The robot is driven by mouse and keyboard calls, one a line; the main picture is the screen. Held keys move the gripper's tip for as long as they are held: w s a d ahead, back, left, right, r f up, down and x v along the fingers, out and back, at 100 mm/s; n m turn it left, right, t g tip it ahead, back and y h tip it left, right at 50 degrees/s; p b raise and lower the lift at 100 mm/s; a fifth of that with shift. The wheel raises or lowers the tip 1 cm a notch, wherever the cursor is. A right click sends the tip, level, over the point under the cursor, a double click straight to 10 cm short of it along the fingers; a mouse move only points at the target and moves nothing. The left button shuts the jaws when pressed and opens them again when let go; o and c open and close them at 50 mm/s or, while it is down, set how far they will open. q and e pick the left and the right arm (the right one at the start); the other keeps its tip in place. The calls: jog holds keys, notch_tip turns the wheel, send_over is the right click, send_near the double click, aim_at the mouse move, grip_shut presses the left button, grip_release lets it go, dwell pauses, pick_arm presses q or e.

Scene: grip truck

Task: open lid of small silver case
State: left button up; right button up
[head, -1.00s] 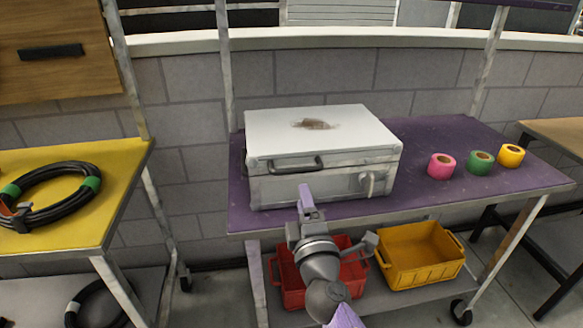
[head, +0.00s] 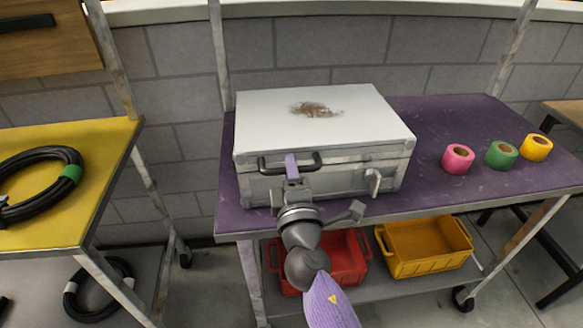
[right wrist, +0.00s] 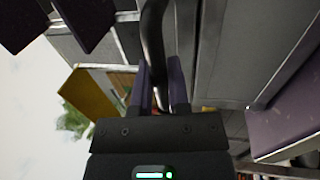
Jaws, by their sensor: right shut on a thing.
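The small silver case (head: 340,178) sits on the purple table, with its lid (head: 350,115) closed. The lid's top is pale with a brown stain. A dark handle (head: 270,168) is on the front side, and a metal latch (head: 373,181) is at the front right. My right gripper (head: 291,163) is at the handle in front of the case. In the right wrist view the dark handle bar (right wrist: 153,40) runs between the two purple fingers (right wrist: 159,88), which are shut on it. The fingers hide part of the handle in the head view. My left gripper is out of view.
Red (head: 345,262) and yellow (head: 425,247) bins are on the shelf below. A yellow table (head: 110,150) with a black cable (head: 35,160) is at the left.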

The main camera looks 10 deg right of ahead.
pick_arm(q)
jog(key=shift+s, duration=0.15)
pick_arm(e)
grip_shut()
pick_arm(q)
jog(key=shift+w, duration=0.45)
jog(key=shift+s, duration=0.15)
